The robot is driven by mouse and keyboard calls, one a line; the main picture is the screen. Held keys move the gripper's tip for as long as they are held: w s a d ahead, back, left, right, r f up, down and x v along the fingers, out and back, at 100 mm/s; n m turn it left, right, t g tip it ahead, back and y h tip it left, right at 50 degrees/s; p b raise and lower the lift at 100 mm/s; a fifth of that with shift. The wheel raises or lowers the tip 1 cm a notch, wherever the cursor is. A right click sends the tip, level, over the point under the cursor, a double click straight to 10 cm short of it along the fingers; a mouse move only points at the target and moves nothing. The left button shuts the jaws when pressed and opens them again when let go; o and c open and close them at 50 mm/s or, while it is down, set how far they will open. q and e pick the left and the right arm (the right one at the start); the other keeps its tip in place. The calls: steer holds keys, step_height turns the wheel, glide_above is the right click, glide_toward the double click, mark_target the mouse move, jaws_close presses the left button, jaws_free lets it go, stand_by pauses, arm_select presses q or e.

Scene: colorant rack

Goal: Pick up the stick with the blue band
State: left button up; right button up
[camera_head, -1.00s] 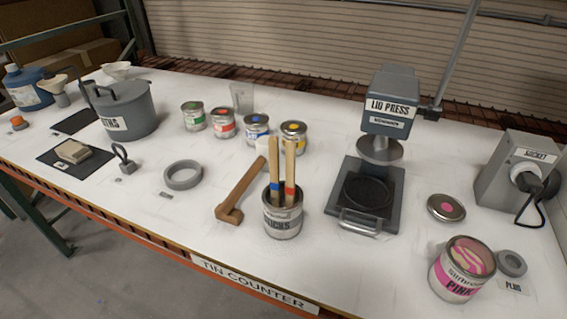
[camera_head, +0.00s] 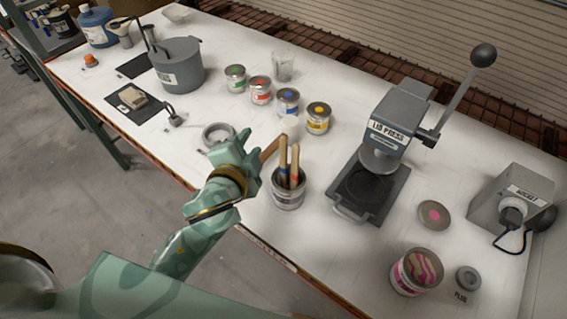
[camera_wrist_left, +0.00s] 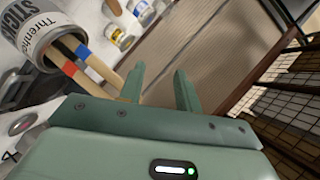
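The stick with the blue band (camera_head: 283,155) stands tilted in a grey can labelled STICKS (camera_head: 288,197), beside a stick with a red band (camera_head: 295,160). My left gripper (camera_head: 252,147) is just left of the can and sticks, open and empty. In the left wrist view, its two fingers (camera_wrist_left: 160,85) are apart with nothing between them. There the blue-band stick (camera_wrist_left: 101,68), the red-band stick (camera_wrist_left: 85,84) and the can (camera_wrist_left: 45,42) lie to the left of the fingers, not touching them. My right gripper is not in view.
A wooden mallet (camera_head: 268,149) lies partly hidden behind my gripper, near a grey ring (camera_head: 218,128). The lid press (camera_head: 375,165) stands right of the can. Small colour tins (camera_head: 288,101) stand behind. An open pink tin (camera_head: 404,280) is at the front right.

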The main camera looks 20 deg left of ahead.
arm_select(q)
steer(key=w+d+r+m+t+h, duration=0.3)
steer(key=d+r+m+t+h, duration=0.2)
steer(key=d+r+m+h, duration=1)
steer(key=s+d+r+m+g+h, duration=0.4)
steer(key=d+m+g, duration=0.3)
steer(key=m+g, duration=0.25)
steer(key=s+d+r+m+g+h, duration=0.35)
steer(key=d+m+g, duration=0.4)
steer(key=m, duration=0.35)
steer(key=m+g+y, duration=0.3)
steer(key=m+y, duration=0.8)
steer(key=y, duration=1)
glide_above(284, 153)
step_height(284, 153, down, 12)
steer(key=r, duration=0.1)
steer(key=f, duration=0.3)
steer(key=f+p, duration=0.1)
steer(key=f, duration=0.6)
steer(key=shift+w+a+f, duration=0.1)
steer(key=shift+w+f, duration=0.1)
steer(key=shift+w, duration=0.2)
step_height(284, 153, down, 6)
steer(key=shift+s+p, duration=0.1)
steer(key=shift+p, duration=0.55)
jaws_close()
